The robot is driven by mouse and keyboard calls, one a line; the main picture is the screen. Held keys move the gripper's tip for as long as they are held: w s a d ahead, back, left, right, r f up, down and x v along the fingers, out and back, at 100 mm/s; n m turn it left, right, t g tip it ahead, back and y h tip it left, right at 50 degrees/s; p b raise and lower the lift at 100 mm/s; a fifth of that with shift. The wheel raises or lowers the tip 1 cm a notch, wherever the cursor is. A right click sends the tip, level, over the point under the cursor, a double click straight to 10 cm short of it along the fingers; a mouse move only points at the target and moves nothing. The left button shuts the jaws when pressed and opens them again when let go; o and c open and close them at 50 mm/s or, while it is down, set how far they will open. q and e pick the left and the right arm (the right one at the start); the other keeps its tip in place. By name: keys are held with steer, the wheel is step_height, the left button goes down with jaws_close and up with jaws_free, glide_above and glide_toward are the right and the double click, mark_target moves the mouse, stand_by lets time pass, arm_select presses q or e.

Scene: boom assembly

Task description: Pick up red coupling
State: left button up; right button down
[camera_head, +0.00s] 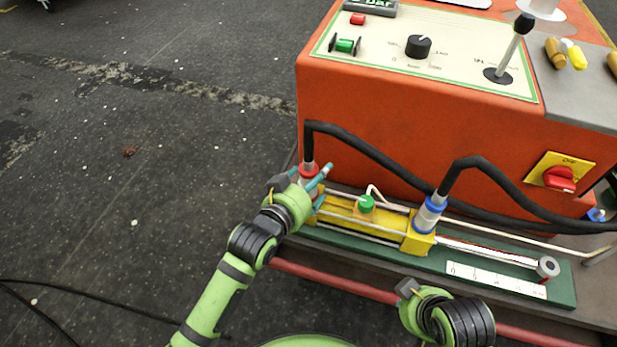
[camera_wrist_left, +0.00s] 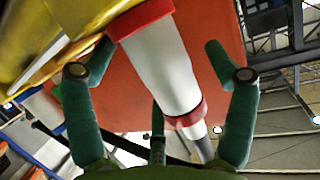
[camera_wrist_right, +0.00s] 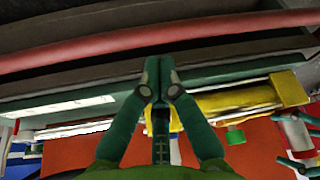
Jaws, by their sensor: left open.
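The red coupling (camera_head: 309,173) is a white sleeve with red rings at the left end of the yellow cylinder (camera_head: 385,233), with a black hose rising from it. In the left wrist view the coupling (camera_wrist_left: 160,68) runs between the spread green fingers of my left gripper (camera_wrist_left: 156,48). That gripper (camera_head: 308,182) is open around it; whether a finger touches it I cannot tell. In the head view the gripper partly hides the coupling. My right gripper (camera_wrist_right: 159,78) is shut and empty, in front of the green base plate; it also shows in the head view (camera_head: 407,288).
A blue-ringed coupling (camera_head: 430,213) with a hose stands at the cylinder's right end. A green knob (camera_head: 366,203) sits on the cylinder. The orange control box (camera_head: 400,120) rises behind. A red rail (camera_head: 335,282) runs along the front. Open floor lies left.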

arm_select(q)
steer(key=c, duration=1.6)
steer(key=shift+r, duration=0.1)
steer(key=shift+r, duration=0.15)
